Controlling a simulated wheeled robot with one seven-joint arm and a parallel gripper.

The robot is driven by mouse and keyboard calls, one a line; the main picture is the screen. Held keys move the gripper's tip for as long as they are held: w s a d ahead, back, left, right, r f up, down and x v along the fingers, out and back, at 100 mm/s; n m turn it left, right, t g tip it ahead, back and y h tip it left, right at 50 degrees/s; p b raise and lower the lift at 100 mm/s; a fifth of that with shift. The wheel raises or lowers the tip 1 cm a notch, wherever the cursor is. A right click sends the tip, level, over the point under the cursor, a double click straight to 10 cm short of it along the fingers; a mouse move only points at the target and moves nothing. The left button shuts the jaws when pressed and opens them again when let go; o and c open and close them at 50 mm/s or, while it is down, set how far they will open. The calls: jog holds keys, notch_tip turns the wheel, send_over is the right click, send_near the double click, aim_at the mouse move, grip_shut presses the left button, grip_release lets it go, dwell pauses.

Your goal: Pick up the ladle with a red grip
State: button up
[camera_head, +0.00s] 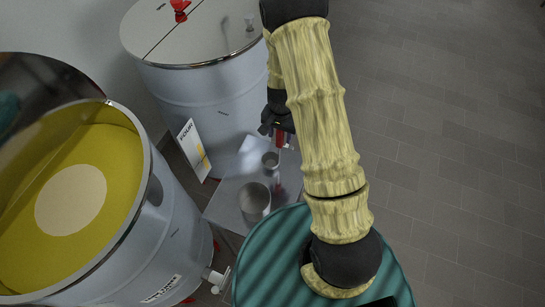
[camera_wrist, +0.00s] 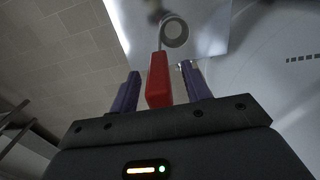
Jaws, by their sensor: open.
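The ladle's red grip (camera_wrist: 157,80) stands between the two purple-grey fingers of my gripper (camera_wrist: 160,88) in the wrist view. The fingers are apart, with a gap showing on each side of the grip. The ladle's round metal cup (camera_wrist: 174,32) lies beyond the grip, over a pale surface. In the head view my gripper (camera_head: 277,128) is beside the small table, partly hidden by my arm.
A metal pot (camera_head: 254,199) stands near the front of the small grey table (camera_head: 226,195). An open tank (camera_head: 160,225) with yellow contents is on the left, and a lidded tank (camera_head: 200,95) stands behind. A white sign (camera_head: 194,148) stands between them. Tiled floor on the right is clear.

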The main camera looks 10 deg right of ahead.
jog(key=shift+c, duration=0.2)
jog(key=shift+s+d, duration=0.1)
jog(key=c, duration=0.7)
grip_shut()
jog(key=shift+r, duration=0.1)
notch_tip(320, 180, up, 10)
jog(key=b, duration=0.3)
